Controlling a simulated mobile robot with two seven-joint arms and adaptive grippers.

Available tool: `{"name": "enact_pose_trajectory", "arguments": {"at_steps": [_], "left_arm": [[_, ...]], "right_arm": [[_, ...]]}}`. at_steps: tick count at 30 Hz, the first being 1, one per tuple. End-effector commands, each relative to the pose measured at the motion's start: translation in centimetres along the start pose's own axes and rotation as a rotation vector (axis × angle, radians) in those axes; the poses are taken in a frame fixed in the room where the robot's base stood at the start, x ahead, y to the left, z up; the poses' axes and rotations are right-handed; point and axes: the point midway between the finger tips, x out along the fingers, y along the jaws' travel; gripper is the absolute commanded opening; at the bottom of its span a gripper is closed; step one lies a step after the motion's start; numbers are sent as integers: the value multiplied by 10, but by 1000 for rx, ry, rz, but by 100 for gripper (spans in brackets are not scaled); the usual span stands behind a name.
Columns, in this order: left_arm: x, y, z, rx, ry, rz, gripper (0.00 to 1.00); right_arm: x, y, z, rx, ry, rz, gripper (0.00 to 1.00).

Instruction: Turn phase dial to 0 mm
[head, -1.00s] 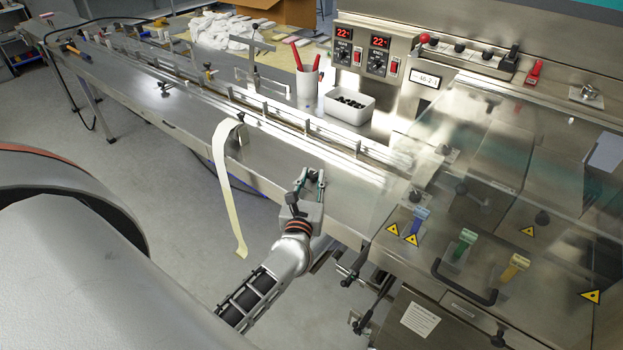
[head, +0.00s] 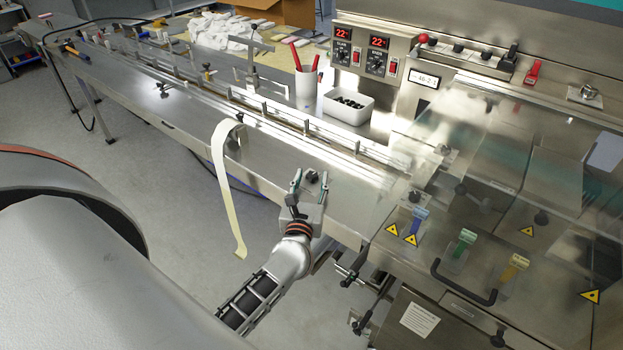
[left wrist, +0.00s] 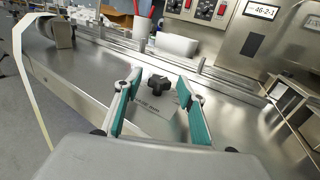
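The phase dial (head: 312,176) is a small black lobed knob on the front of the steel machine bed. In the left wrist view the dial (left wrist: 158,87) sits on a pale plate with printed marks, too blurred to read a setting. My left gripper (head: 310,180) is open, with its teal-padded fingers spread on either side of the dial. In the left wrist view the gripper (left wrist: 160,80) shows a clear gap between each finger and the knob. The fingers hide part of the plate. My right gripper is not in view.
A pale film strip (head: 222,190) hangs over the bed edge left of my gripper. A white bin (head: 347,106) and a cup with red-handled tools (head: 306,88) stand behind the rail. A clear guard (head: 500,190) covers the right side. A small display (head: 425,80) is at the back.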

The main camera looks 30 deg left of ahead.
Motion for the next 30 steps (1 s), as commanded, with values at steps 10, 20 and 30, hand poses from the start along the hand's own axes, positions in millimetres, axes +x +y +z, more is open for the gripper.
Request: {"name": "enact_pose_trajectory", "arguments": {"at_steps": [10, 20, 30], "left_arm": [[-64, 0, -1, -1, 4, -1, 40], [-110, 0, -1, 1, 2, -1, 40], [-116, 0, 0, -1, 0, 0, 40]], "right_arm": [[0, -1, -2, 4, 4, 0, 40], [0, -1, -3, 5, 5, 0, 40], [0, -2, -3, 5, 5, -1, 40]]}}
